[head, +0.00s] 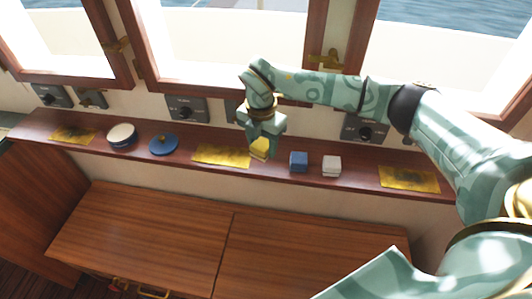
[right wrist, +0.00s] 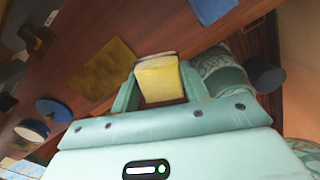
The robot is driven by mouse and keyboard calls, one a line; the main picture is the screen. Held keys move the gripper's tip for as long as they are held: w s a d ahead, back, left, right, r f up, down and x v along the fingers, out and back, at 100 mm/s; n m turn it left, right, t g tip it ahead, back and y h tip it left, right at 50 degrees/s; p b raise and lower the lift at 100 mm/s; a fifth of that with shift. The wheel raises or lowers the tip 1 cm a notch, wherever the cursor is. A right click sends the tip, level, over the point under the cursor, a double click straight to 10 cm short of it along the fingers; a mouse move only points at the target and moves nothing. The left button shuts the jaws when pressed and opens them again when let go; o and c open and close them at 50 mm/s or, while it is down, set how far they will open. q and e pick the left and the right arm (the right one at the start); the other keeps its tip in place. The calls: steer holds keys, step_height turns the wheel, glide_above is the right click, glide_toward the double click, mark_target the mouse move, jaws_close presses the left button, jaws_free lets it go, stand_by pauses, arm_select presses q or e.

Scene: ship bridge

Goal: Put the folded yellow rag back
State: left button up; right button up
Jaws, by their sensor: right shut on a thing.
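The folded yellow rag (head: 260,150) is between the fingers of my right gripper (head: 263,140), over the wooden shelf under the windows. In the right wrist view the rag (right wrist: 160,82) sits between the two fingers (right wrist: 158,88), which are shut on it. In the head view it is just right of the middle gold mat (head: 220,155) and left of the folded blue rag (head: 299,161). I cannot tell whether its underside touches the shelf (head: 273,175). A folded white rag (head: 331,166) lies right of the blue one. My left gripper is not in view.
On the shelf's left are a blue round lid (head: 163,145), a round white-topped tin (head: 121,135) and another gold mat (head: 73,135). A third gold mat (head: 409,179) lies at the right. Dark switch panels (head: 186,109) line the wall behind. A wooden cabinet (head: 150,235) stands in front, its top clear.

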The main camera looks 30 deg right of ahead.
mark_target(266, 145)
steer(key=f, duration=0.1)
steer(key=w+d+f, duration=0.1)
steer(key=f, duration=0.1)
steer(key=shift+w+d, duration=0.3)
steer(key=shift+d, duration=0.1)
steer(key=shift+w+d+f+b, duration=0.15)
steer(key=shift+f+b, duration=0.35)
steer(key=shift+f, duration=1.15)
steer(key=shift+f, duration=0.15)
steer(key=o, duration=0.9)
step_height(266, 145, up, 12)
steer(key=shift+r+p, duration=0.2)
steer(key=shift+p, duration=0.6)
